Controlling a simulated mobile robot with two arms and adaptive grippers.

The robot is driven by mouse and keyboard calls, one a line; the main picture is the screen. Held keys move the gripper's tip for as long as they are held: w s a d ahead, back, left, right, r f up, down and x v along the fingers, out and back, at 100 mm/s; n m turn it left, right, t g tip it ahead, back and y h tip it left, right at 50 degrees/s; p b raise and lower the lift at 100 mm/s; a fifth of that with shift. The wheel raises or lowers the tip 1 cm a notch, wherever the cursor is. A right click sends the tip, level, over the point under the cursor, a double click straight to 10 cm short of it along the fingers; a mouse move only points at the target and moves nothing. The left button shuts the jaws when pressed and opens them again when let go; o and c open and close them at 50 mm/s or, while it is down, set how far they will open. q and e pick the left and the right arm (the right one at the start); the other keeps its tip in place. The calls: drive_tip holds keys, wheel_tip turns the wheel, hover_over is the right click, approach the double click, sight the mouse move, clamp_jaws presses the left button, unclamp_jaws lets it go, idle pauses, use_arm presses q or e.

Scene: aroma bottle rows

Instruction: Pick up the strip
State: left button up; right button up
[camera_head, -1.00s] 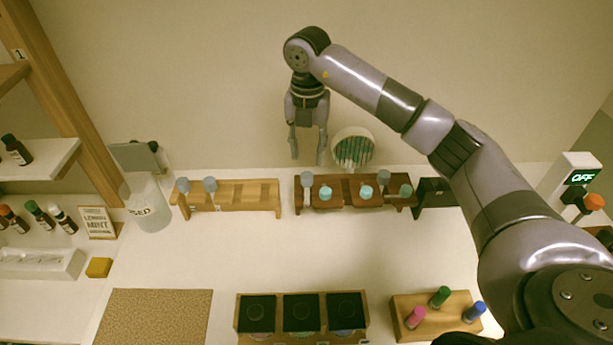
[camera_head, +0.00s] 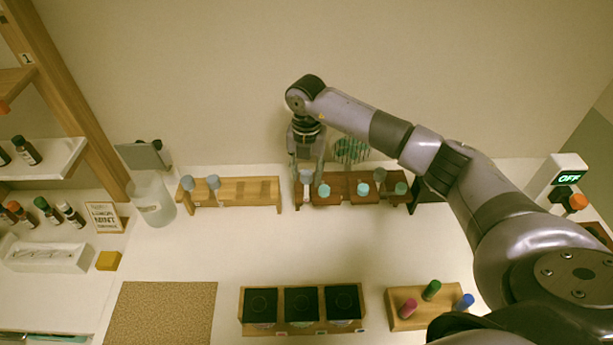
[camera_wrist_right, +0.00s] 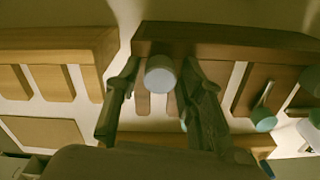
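My right gripper (camera_head: 306,180) points down at the left end of the dark wooden rack (camera_head: 340,203). Its fingers are apart, one on each side of a grey-capped piece (camera_head: 306,176). In the right wrist view the round pale cap (camera_wrist_right: 161,75) sits between the two fingers (camera_wrist_right: 158,95), with a gap visible at the left finger. Thin greenish strips (camera_head: 350,150) show in a round holder behind the rack, partly hidden by my arm. I cannot tell which piece is the strip. My left gripper is not in view.
Teal-capped pieces (camera_head: 324,191) and another grey-capped piece (camera_head: 379,175) stand close by in the dark rack. A lighter rack (camera_head: 240,190) is to the left. A tray of black squares (camera_head: 302,327) and a block with coloured pegs (camera_head: 405,322) are in front. The table between is clear.

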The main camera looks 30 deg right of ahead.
drive_tip(key=c, duration=0.7)
drive_tip(key=shift+o, duration=0.2)
wheel_tip(320, 180, up, 20)
drive_tip(key=b, duration=0.4)
